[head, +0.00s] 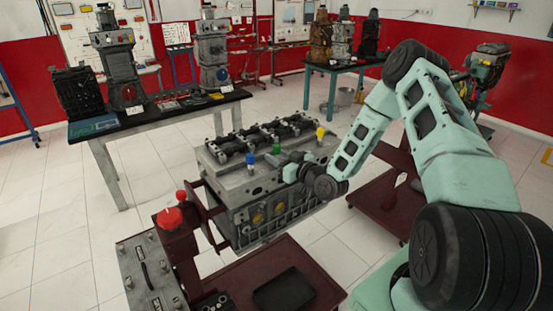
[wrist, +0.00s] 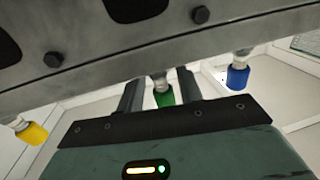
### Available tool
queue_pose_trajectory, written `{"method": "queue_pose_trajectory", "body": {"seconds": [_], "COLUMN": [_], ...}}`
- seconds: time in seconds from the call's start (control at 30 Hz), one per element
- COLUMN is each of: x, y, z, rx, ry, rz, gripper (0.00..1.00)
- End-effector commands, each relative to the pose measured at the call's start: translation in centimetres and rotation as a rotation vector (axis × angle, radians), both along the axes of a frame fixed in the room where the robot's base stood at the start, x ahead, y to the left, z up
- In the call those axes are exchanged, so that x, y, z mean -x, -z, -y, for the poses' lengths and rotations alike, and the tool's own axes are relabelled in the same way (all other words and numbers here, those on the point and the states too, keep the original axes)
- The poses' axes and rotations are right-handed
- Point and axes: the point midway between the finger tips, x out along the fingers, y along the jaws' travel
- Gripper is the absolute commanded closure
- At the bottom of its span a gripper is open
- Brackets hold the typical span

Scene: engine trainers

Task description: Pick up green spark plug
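The green spark plug (head: 277,149) stands at the near side of the engine block (head: 240,178), between the blue and yellow plugs. In the wrist view the green spark plug (wrist: 164,98) shows between the two fingers of my gripper (wrist: 161,95), partly hidden by the gripper body. The fingers are apart, with a gap visible on both sides of the plug, so the gripper is open. In the head view my gripper (head: 286,160) is close beside the green plug, and its fingertips are hard to make out.
A blue spark plug (head: 250,158) and a yellow spark plug (head: 320,133) stand on either side. They also show in the wrist view, blue (wrist: 237,76) at right and yellow (wrist: 32,132) at left. A red knob (head: 170,217) on the engine stand rises at front left.

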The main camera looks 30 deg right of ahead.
Motion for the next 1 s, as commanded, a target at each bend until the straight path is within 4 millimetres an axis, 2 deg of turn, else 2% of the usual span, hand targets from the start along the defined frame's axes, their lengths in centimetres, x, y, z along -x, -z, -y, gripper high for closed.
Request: {"method": "queue_pose_trajectory", "body": {"seconds": [0.27,0.3,0.4,0.43,0.8,1.0], "x": [-0.5,-0.5,-0.5,-0.5,-0.5,-0.5], "y": [0.1,0.1,0.1,0.1,-0.1,-1.1], "z": [-0.1,-0.1,-0.1,-0.1,-0.1,0.0], "rx": [-0.001,-0.001,0.000,0.000,0.000,0.002], "ry": [0.000,0.000,0.000,0.000,0.000,0.000], "rz": [-0.001,-0.001,-0.001,-0.001,0.001,0.004], "gripper": [0.64,0.67,0.95,1.00,1.00,1.00]}}
